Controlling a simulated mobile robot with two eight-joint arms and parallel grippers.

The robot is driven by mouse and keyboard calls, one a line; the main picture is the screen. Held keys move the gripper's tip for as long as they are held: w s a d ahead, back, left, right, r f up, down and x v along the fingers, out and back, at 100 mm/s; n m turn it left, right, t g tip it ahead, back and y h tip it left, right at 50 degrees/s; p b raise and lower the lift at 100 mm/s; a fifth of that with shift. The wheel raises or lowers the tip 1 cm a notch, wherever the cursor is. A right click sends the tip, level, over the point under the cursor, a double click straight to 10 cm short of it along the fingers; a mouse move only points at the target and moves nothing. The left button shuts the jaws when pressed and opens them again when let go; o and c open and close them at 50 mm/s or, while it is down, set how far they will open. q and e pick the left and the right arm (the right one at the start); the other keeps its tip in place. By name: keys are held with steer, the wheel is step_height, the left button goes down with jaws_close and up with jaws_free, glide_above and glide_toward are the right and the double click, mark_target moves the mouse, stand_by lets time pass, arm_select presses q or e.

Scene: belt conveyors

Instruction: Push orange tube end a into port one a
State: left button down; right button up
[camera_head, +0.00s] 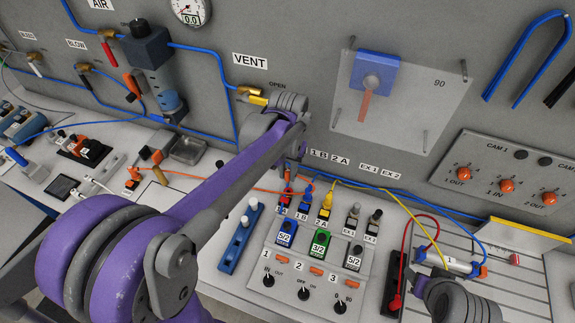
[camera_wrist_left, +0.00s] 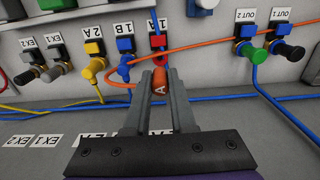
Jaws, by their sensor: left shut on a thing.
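In the left wrist view, my left gripper (camera_wrist_left: 160,77) is shut on the orange tube end marked A (camera_wrist_left: 159,91), which lies between its two fingers. The end points at the red port (camera_wrist_left: 157,43), whose label is partly covered and shows an A. The end's tip is very close below this port; I cannot tell whether it touches. The orange tube (camera_wrist_left: 210,48) loops left from the end and runs past the ports to the right. In the head view my left arm hides most of the gripper; the red port (camera_head: 287,187) shows just below it. My right gripper's fingers are not visible.
Beside the red port in the wrist view stand the blue 1B port (camera_wrist_left: 125,60) and the yellow 2A port (camera_wrist_left: 95,68). In the head view, blue and yellow tubes cross near the valve panel (camera_head: 310,258).

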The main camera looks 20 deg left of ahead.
mark_target(288, 182)
arm_select(q)
steer(key=shift+w+r, duration=0.3)
steer(key=shift+w, duration=0.15)
steer(key=shift+w+f, duration=0.1)
steer(key=shift+f, duration=0.6)
steer(key=shift+s+f+b, duration=0.25)
steer(key=shift+s+f, duration=0.05)
steer(key=shift+f, duration=0.2)
steer(key=shift+s+f+b, duration=0.2)
steer(key=shift+s+f, duration=0.1)
steer(key=shift+f, duration=0.55)
steer(key=shift+w+f, duration=0.2)
steer(key=shift+f, duration=0.25)
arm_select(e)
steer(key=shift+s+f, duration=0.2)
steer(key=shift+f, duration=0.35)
arm_select(q)
steer(key=shift+b, duration=0.45)
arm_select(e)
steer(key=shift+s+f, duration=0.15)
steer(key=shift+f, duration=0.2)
arm_select(q)
steer(key=shift+f, duration=0.3)
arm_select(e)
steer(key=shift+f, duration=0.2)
